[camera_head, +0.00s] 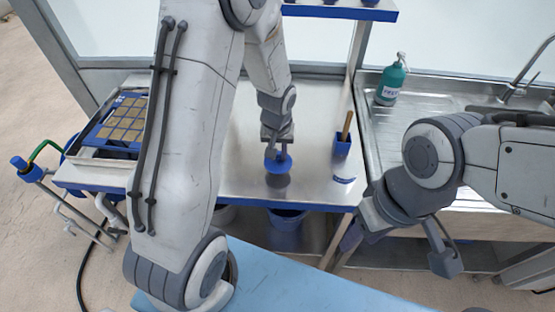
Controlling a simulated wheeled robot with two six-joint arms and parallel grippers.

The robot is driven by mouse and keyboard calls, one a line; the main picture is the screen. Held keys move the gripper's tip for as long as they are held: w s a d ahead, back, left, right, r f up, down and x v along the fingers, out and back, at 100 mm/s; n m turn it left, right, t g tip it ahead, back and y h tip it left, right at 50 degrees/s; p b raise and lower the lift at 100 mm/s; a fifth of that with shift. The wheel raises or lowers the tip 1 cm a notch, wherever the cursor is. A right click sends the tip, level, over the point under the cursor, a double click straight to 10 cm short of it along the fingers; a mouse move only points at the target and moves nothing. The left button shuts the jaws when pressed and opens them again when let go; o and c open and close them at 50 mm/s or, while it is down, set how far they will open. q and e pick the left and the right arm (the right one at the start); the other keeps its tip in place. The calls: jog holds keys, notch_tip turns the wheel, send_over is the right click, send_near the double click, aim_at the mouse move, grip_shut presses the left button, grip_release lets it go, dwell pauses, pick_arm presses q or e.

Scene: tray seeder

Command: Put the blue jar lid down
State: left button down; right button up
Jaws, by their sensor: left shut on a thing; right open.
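The blue jar lid (279,166) is a round blue disc over the steel bench (240,178). My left gripper (277,152) comes down from above and is shut on the lid. A dark patch, shadow or reflection, lies on the bench just below the lid; the lid looks a little above the steel, but I cannot tell the exact gap. My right gripper (402,248) is open and empty at the lower right, in front of the bench and sink, with its fingers spread wide. My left forearm hides part of the bench.
A blue holder (342,147) with a wooden-handled tool stands right of the lid. A blue seed tray (94,132) with brown cells is at the left. A teal bottle (391,82) stands by the sink. A shelf (340,12) hangs above. Bare steel surrounds the lid.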

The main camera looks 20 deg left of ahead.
aim_at(278, 158)
pick_arm(q)
jog(key=shift+f, duration=1.95)
jog(key=shift+f+b, duration=0.2)
jog(key=shift+b, duration=0.1)
jog(key=c, duration=0.7)
grip_release()
notch_tip(278, 158, up, 12)
jog(key=s+f, duration=0.1)
jog(key=s, duration=0.1)
jog(key=s+d+r+m, duration=0.2)
jog(key=s+d+m, duration=0.1)
jog(key=s, duration=0.4)
jog(key=s+d+r+m+g+h, duration=0.1)
jog(key=s+d+r+m, duration=0.2)
jog(key=s+d, duration=0.3)
jog(key=s+d+r+m, duration=0.3)
jog(key=s+d+m, duration=0.1)
jog(key=s, duration=0.4)
jog(key=shift+s+d+m+g, duration=0.25)
jog(key=shift+d+m+g, duration=0.05)
jog(key=shift+d+g, duration=0.15)
